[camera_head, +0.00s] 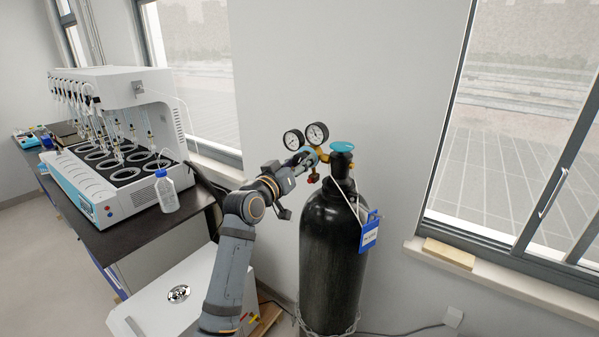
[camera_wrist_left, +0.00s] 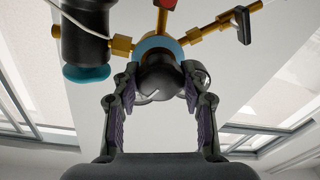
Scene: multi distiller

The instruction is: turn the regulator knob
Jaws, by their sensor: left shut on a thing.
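The black regulator knob (camera_wrist_left: 158,78) sits between the two fingers of my left gripper (camera_wrist_left: 160,90) in the left wrist view. The fingers are shut on it from both sides. A blue ring (camera_wrist_left: 150,43) of the regulator shows just beyond the knob. In the head view my left gripper (camera_head: 301,161) reaches from the left to the regulator, below its two round gauges (camera_head: 317,133). The knob is mostly hidden there by the gripper. The regulator is joined by brass fittings to the black gas cylinder (camera_head: 330,245). My right gripper is not in view.
The cylinder has a teal top handwheel (camera_head: 342,146) and a hanging blue tag (camera_head: 370,233). A multi-position distiller (camera_head: 120,85) and a bottle (camera_head: 166,192) stand on the dark bench (camera_head: 135,232) at left. A white cabinet (camera_head: 165,310) stands below my left arm. Windows and wall are behind.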

